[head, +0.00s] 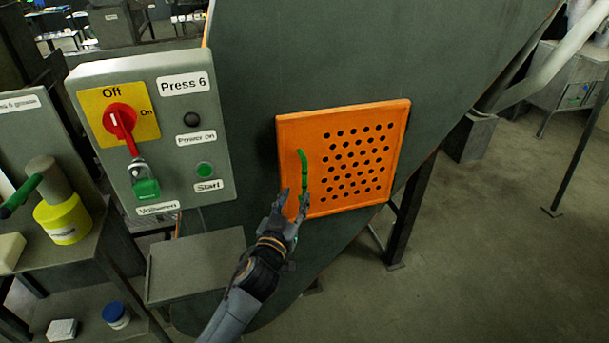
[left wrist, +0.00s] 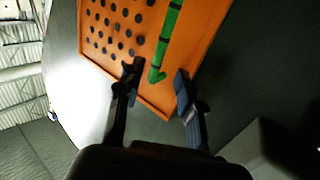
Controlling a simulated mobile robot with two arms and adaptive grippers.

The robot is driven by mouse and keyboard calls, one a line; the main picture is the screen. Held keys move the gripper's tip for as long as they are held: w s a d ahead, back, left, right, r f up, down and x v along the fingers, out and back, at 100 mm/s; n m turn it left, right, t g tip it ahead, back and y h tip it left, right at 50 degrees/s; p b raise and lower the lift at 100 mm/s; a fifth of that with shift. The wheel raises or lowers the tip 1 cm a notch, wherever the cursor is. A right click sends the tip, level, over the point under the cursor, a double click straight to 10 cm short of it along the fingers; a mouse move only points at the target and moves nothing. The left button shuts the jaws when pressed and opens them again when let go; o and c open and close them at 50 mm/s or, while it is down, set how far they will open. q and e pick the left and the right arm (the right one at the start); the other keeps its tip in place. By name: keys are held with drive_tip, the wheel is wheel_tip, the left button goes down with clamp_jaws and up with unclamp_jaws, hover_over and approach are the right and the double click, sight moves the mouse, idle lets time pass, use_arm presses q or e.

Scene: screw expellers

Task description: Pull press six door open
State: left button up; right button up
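The press six door (head: 352,157) is an orange square panel with rows of round holes, flush in the dark green press body. It looks closed. A green bar handle (head: 302,172) stands on its left side. My left gripper (head: 294,201) is at the lower end of the handle, with its fingers apart. In the left wrist view, the handle (left wrist: 166,40) reaches down between the two open fingers (left wrist: 158,83), and its lower end shows bare in the gap. The fingers do not look closed on it. The door (left wrist: 125,35) lies beyond them. My right gripper is not in view.
A grey control box labelled Press 6 (head: 183,86) with a red switch (head: 122,122) is left of the door. A small grey shelf (head: 195,268) sits below it. A table with a yellow container (head: 62,218) is farther left. The floor (head: 480,260) to the right is clear.

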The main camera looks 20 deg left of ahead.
sight(304, 181)
use_arm(q)
drive_tip(key=w, duration=0.4)
drive_tip(key=shift+w, duration=0.25)
drive_tip(key=w, duration=0.2)
drive_tip(key=shift+w+f+p, duration=0.1)
drive_tip(key=shift+w+p, duration=0.25)
drive_tip(key=shift+p, duration=0.05)
drive_tip(key=shift+w, duration=0.7)
drive_tip(key=shift+c, duration=0.2)
clamp_jaws()
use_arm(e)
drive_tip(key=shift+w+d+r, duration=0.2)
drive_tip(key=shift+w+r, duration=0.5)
